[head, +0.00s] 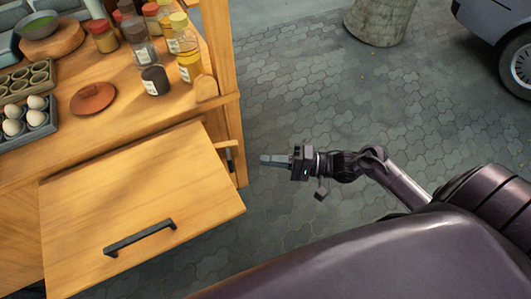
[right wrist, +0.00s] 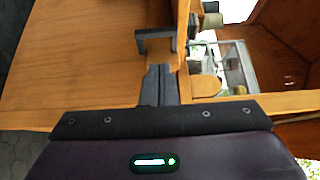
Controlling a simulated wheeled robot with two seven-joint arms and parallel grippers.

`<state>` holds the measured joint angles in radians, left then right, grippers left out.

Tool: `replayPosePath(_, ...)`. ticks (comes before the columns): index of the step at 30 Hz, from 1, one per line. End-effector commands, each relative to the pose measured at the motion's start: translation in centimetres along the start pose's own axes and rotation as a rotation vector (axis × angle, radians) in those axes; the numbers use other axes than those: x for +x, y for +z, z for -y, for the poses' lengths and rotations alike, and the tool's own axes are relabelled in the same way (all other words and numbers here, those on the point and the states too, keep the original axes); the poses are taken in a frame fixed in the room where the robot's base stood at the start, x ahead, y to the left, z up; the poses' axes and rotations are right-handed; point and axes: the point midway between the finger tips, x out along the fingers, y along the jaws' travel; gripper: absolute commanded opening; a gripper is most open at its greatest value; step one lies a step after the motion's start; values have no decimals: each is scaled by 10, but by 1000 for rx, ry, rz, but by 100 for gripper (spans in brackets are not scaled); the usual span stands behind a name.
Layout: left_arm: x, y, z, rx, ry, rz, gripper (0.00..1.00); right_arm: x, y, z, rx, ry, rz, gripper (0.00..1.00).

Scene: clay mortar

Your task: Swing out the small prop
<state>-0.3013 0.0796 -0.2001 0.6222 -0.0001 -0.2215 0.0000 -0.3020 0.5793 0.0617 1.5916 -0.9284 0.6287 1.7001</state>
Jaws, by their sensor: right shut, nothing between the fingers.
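A small wooden prop (head: 225,145) with a dark bracket-like pull (head: 229,158) sticks out at the right side of the wooden cabinet, beside the front panel. My right gripper (head: 264,160) is shut and empty. Its fingertips point left toward the pull, with a gap of floor showing between them in the head view. In the right wrist view the closed fingers (right wrist: 160,84) are below a dark bracket (right wrist: 155,39) on the wood; I cannot tell whether they touch it. My left gripper is not in view.
The wooden front panel (head: 145,205) with a black handle (head: 140,238) juts toward me. Spice jars (head: 188,62), a terracotta lid (head: 93,98) and eggs (head: 13,127) stand on the worktop.

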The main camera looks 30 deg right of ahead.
Motion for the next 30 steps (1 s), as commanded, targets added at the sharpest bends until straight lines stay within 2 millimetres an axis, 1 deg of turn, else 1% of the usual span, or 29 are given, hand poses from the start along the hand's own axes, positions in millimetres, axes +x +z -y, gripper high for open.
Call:
replayPosePath(1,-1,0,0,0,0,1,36,10,0,2,-1,-3,1,0)
replayPosePath(6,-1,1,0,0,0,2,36,42,0,1,-3,-1,1,0)
replayPosePath(9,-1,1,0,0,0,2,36,58,0,1,-3,0,2,0)
replayPosePath(12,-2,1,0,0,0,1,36,70,0,0,-3,0,1,0)
replayPosePath(15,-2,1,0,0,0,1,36,77,0,0,-4,2,2,0)
replayPosePath(18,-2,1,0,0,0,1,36,80,0,0,-4,3,2,0)
replayPosePath(30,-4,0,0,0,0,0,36,81,3,1,-3,3,0,0)
